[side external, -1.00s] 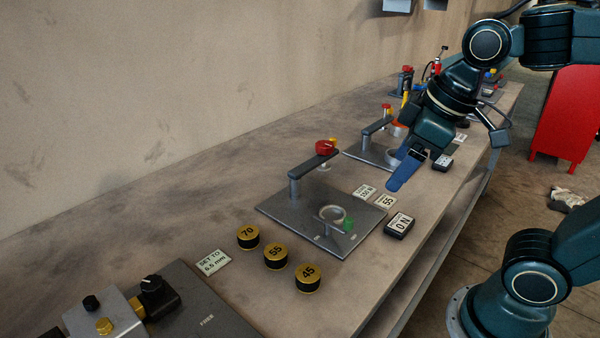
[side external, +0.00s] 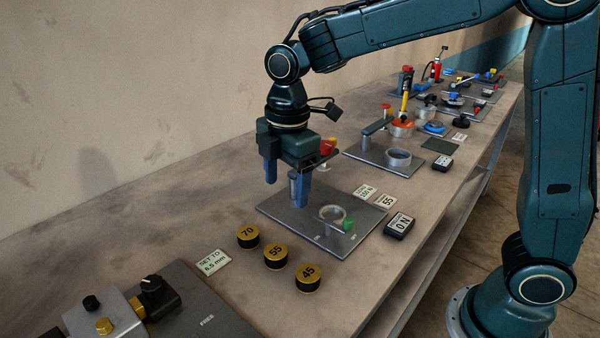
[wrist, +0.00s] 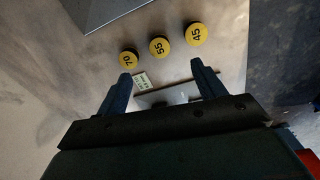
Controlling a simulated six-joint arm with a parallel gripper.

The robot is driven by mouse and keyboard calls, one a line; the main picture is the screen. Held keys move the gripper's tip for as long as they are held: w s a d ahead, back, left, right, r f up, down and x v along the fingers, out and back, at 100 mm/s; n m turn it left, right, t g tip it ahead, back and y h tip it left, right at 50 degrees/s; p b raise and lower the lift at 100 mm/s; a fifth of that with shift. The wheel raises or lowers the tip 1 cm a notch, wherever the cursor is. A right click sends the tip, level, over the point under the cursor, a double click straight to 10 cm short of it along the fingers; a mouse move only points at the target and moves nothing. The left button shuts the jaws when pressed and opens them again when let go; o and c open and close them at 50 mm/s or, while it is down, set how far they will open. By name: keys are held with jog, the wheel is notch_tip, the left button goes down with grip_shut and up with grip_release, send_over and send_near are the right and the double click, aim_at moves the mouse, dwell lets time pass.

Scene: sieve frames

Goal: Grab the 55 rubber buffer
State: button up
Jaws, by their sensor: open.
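The 55 rubber buffer (side external: 275,257) is a short black cylinder with a yellow top marked 55. It stands on the bench between the 70 buffer (side external: 248,237) and the 45 buffer (side external: 308,278). In the wrist view the 55 buffer (wrist: 159,47) lies beyond the fingertips, in the middle of the row.
The metal plate (side external: 280,208) with a post, a ring and a green part stands behind the buffers. A "set to 6.5 mm" card (side external: 212,262) lies left of them. A grey fixture with a black knob (side external: 153,290) is at the front left. A black display (side external: 399,225) sits right of the plate.

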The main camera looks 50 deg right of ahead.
jog(key=shift+w+a+f+n+g, duration=0.3)
jog(key=shift+w+a+f+n, duration=0.6)
jog(key=shift+f, duration=0.15)
send_over(276, 250)
jog(key=shift+w+f, duration=0.1)
jog(key=shift+f, duration=4.2)
jog(key=shift+f, duration=0.15)
jog(key=shift+f, duration=2.45)
jog(key=shift+c, duration=0.2)
jog(key=c, duration=1.1)
